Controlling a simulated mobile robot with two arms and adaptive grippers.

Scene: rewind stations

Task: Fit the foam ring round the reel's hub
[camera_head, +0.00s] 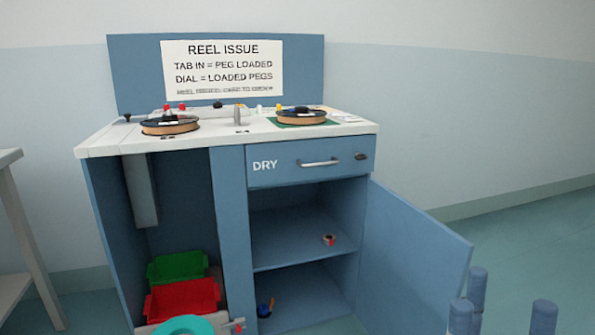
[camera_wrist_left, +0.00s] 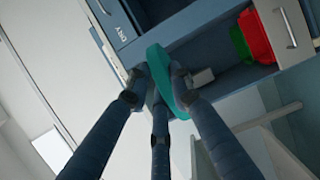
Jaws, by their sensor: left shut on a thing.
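A teal foam ring (camera_wrist_left: 158,62) is held between the fingers of my left gripper (camera_wrist_left: 160,80) in the left wrist view. The ring's upper part shows at the bottom edge of the head view (camera_head: 184,325), in front of the cabinet; my left gripper is out of that view. Two reels with black tops and tan sides lie on the counter, one at the left (camera_head: 170,126) and one at the right (camera_head: 302,117) on a green patch. Their hubs are too small to make out well. My right gripper (camera_head: 501,302) is at the lower right, fingers spread and empty.
The white counter (camera_head: 215,133) tops a blue cabinet with a shut DRY drawer (camera_head: 290,163). An open door (camera_head: 415,260) swings out at the right, near my right gripper. Green (camera_head: 178,266) and red (camera_head: 190,297) bins stand in the left bay. A small roll (camera_head: 328,240) lies on the shelf.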

